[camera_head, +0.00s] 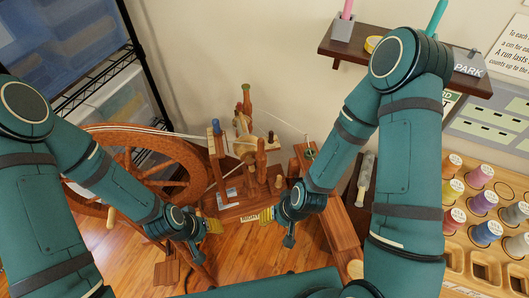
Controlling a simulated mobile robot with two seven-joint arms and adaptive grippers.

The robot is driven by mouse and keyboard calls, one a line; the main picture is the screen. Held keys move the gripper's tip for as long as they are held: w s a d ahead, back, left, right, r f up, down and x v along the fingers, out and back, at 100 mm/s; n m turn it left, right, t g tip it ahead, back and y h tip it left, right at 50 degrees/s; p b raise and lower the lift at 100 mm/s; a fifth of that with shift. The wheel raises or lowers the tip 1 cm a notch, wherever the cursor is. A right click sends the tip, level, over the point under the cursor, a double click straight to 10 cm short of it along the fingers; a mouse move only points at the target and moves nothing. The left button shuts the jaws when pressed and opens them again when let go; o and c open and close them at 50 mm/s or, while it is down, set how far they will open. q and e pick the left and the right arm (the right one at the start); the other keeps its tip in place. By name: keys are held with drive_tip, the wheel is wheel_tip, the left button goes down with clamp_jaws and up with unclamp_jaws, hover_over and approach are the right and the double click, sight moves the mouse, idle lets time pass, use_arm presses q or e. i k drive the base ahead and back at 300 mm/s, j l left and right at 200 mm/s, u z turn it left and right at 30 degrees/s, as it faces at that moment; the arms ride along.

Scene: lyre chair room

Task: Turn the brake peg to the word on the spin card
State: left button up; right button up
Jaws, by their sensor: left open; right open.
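A wooden spinning wheel stands in the middle, its large wheel (185,165) at left and its upright posts and pegs (261,158) at right. I cannot tell which peg is the brake peg. Small labels (229,196) lie on its wooden base, too small to read. A dark card reading "PARK" (468,68) stands on the shelf at upper right; I cannot tell whether it is the spin card. My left gripper (214,227) is open and empty, low in front of the wheel. My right gripper (266,215) is open and empty, in front of the base, apart from the pegs.
A brown wall shelf (340,50) holds a pink and a green stick. A partly hidden green-and-white sign (450,101) hangs below. A wooden rack (457,262) of several thread spools stands at right. A wire shelf with bins (110,105) is at left. Wooden floor shows below.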

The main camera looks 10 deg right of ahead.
sight(270, 140)
drive_tip(key=z, duration=1.6)
drive_tip(key=u, duration=1.15)
drive_tip(key=k+l, duration=0.25)
drive_tip(key=i+j, duration=0.25)
drive_tip(key=i+j+z, duration=0.1)
drive_tip(key=i, duration=0.35)
drive_tip(key=j, duration=0.1)
